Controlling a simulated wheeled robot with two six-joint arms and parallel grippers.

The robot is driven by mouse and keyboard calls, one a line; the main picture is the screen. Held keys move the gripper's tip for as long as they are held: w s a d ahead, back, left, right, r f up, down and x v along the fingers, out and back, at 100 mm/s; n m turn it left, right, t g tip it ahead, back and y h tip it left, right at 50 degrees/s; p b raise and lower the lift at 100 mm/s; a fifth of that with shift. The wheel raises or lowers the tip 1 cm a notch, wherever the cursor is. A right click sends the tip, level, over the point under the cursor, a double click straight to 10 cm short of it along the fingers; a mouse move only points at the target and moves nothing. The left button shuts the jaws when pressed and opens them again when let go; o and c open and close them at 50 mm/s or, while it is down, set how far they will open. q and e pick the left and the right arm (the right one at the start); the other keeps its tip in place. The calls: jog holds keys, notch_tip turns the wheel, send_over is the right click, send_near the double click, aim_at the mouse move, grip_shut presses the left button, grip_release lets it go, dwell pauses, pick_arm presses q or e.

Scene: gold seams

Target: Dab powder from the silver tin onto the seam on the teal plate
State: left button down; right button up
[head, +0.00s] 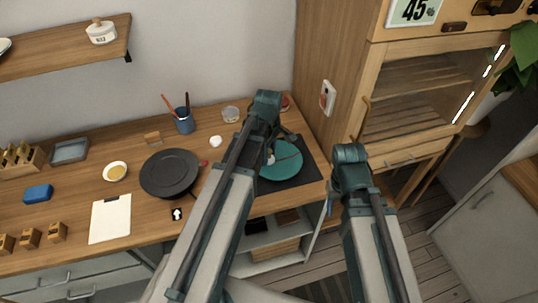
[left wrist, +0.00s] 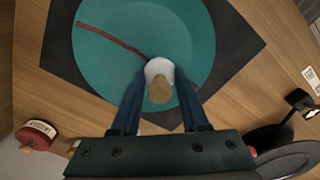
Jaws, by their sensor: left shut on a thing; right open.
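The teal plate (head: 284,162) lies on a dark mat at the table's right end. In the left wrist view a dark red seam (left wrist: 108,38) runs across the plate (left wrist: 190,40) toward its middle. My left gripper (left wrist: 160,95) is shut on a white dabber with a tan end (left wrist: 160,80), over the plate at the seam's inner end. I cannot tell whether the dabber touches the plate. A round greyish tin (head: 230,114), seemingly the silver tin, stands at the back of the table, left of my left arm. My right arm stands right of the table, its fingers hidden behind it.
The dark mat (left wrist: 245,40) surrounds the plate. A black round dish (head: 169,173), a bowl of yellow stuff (head: 116,171), a blue brush cup (head: 184,122) and a white pad (head: 110,218) stand to the left. A red pot (left wrist: 36,134) is behind the plate. A cabinet (head: 410,100) bounds the right.

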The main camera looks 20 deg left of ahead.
pick_arm(q)
jog(key=shift+d, duration=0.1)
jog(key=shift+s+d, duration=0.1)
jog(key=shift+d, duration=0.85)
jog(key=shift+w, duration=1)
